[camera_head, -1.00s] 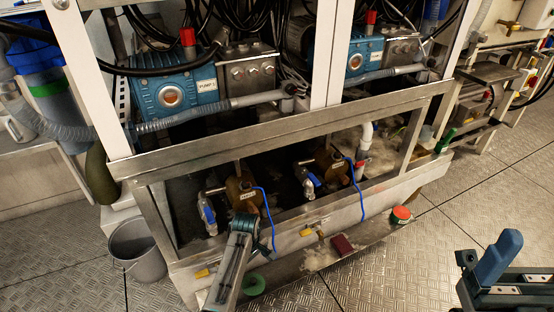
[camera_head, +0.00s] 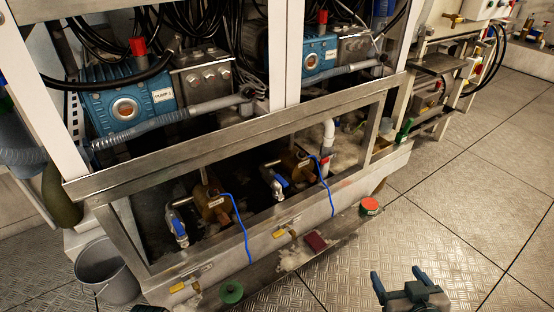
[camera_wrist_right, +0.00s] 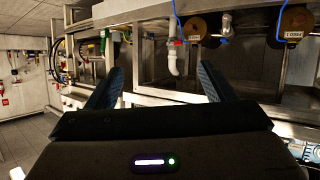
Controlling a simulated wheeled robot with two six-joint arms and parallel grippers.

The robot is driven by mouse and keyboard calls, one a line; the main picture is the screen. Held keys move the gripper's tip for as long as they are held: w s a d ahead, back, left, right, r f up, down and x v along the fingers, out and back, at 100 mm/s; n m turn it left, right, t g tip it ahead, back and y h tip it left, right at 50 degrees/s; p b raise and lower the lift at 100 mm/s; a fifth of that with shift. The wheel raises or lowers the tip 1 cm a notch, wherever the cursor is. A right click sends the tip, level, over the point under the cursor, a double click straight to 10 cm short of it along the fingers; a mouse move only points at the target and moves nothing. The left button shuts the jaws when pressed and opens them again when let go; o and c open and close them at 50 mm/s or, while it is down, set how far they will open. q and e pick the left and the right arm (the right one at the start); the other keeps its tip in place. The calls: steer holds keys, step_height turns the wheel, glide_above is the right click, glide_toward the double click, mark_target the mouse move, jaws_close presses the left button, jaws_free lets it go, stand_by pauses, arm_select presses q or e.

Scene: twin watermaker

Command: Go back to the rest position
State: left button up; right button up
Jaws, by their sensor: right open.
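My right gripper (camera_head: 398,280) is at the bottom right of the head view, above the floor. Its two dark blue fingers stand apart with nothing between them. In the right wrist view the spread fingers (camera_wrist_right: 160,86) also hold nothing, and the watermaker frame shows beyond them. Of my left arm, only a small dark piece (camera_head: 150,308) shows at the bottom edge of the head view. Its jaws cannot be made out. The watermaker frame (camera_head: 240,128) fills the middle and left of the head view.
Valves with blue handles (camera_head: 178,228) sit low inside the frame. A dark red block (camera_head: 315,241), a green round piece (camera_head: 231,291) and a red-topped round piece (camera_head: 370,206) lie along the front ledge. A grey bucket (camera_head: 105,272) stands at left. The floor (camera_head: 460,200) at right is clear.

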arm_select(q)
steer(key=s+r+m+t, duration=0.1)
steer(key=s+r+m, duration=0.3)
steer(key=s+r, duration=0.45)
arm_select(e)
steer(key=s+d+f+g, duration=0.2)
steer(key=s+f+g, duration=0.8)
steer(key=s+f, duration=0.3)
arm_select(q)
steer(key=a+f+g+p, duration=0.1)
steer(key=a+f+p, duration=0.2)
steer(key=f+p, duration=1.25)
arm_select(e)
step_height(320, 180, down, 8)
steer(key=s+d+g+p, duration=0.1)
steer(key=s+d+p, duration=0.1)
steer(key=p, duration=0.4)
arm_select(q)
steer(key=s+a+r+g+p, duration=0.1)
steer(key=s+p, duration=0.9)
steer(key=s, duration=0.2)
steer(key=shift+a+r, duration=0.15)
steer(key=shift+r, duration=0.15)
arm_select(e)
steer(key=s+d+f, duration=0.1)
steer(key=s+f, duration=0.3)
steer(key=s, duration=0.6)
steer(key=shift+s+d+m+g+h, duration=0.15)
steer(key=shift+s+m+g+h, duration=0.05)
steer(key=shift+m+g+h, duration=0.2)
